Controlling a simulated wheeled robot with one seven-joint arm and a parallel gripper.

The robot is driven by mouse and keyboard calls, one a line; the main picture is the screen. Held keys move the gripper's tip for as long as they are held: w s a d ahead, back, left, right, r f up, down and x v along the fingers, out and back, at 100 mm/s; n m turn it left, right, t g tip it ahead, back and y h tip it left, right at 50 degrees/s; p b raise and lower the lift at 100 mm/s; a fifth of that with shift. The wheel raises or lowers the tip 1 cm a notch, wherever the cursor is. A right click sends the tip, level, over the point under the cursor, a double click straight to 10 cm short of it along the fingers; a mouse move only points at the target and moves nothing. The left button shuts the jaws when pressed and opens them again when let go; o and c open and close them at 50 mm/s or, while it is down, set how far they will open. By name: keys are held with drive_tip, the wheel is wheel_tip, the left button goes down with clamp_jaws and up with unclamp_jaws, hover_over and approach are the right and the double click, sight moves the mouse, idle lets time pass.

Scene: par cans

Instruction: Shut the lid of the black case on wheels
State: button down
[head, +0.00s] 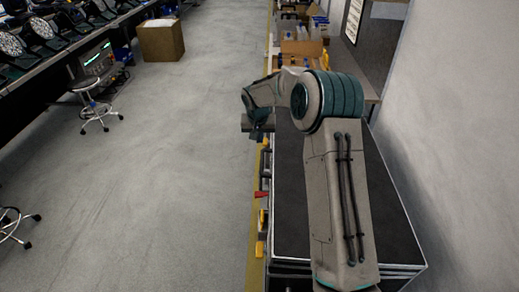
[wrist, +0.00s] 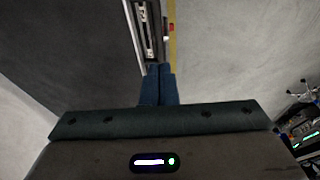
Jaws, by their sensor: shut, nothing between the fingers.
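The black case (head: 290,200) is a long dark box with pale metal edges, standing along the right side below my arm. Its dark top lies flat as far as I can see; my arm hides part of it, and I cannot tell whether any gap is left under the lid. In the wrist view the dark top (wrist: 75,45) fills the upper left, with a metal-edged side beside it. My gripper (head: 258,134) is at the case's left edge, fingers pointing down. In the wrist view its blue fingers (wrist: 159,70) are together and empty.
A yellow floor line (head: 254,210) runs along the case's left side, with small red and yellow parts near it. A wall stands close on the right. A bench (head: 300,48) with boxes is beyond the case. A stool (head: 97,112) and cardboard box (head: 161,40) stand left; the grey floor between is clear.

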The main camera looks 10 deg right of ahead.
drive_tip(key=w, duration=0.1)
drive_tip(key=p, duration=0.5)
approach(262, 162)
drive_tip(key=x, duration=0.6)
drive_tip(key=shift+w+f, duration=0.1)
drive_tip(key=shift+f, duration=0.15)
drive_tip(key=shift+f, duration=0.1)
